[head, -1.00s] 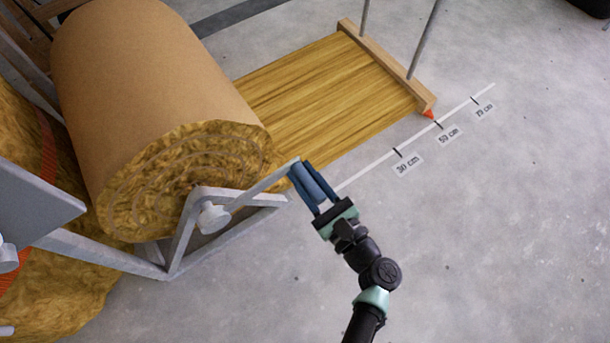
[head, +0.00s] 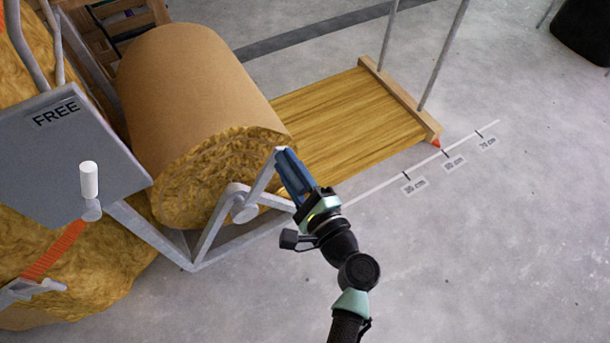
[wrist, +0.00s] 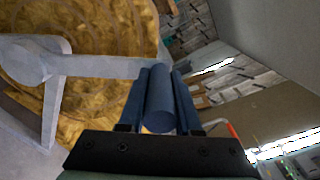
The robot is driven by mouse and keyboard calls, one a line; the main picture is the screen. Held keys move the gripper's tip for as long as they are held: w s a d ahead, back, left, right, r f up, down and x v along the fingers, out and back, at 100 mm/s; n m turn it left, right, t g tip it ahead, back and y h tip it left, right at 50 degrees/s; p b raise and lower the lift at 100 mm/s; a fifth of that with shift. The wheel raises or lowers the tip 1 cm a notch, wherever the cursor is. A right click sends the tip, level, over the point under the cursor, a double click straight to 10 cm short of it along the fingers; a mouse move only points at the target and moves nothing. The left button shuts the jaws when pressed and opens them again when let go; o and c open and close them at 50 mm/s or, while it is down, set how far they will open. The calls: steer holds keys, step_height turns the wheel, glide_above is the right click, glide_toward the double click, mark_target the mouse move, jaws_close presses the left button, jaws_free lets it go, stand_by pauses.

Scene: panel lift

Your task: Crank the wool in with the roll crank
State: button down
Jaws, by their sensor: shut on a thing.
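The roll (head: 200,90), gold wool in brown facing, rests in a grey metal frame. A flat sheet of wool (head: 335,120) runs from it along the floor to a wooden bar (head: 400,98).
A grey panel reading FREE (head: 70,140) stands at the left, with a white-knobbed lever (head: 89,182) in front. More wool with an orange strap (head: 55,250) lies below. Two rods (head: 443,55) rise from the bar.

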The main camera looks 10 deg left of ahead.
steer(key=s+a+n+b, duration=0.6)
steer(key=s+a+n, duration=0.6)
steer(key=a, duration=0.4)
steer(key=shift+a+r+n+b, duration=0.2)
steer(key=shift+a+n+b, duration=0.05)
steer(key=shift+n+b, duration=0.15)
steer(key=c, duration=0.7)
jaws_free()
steer(key=shift+o, duration=0.5)
steer(key=shift+w+d, duration=0.1)
steer(key=b+v, duration=0.5)
steer(key=v, duration=0.8)
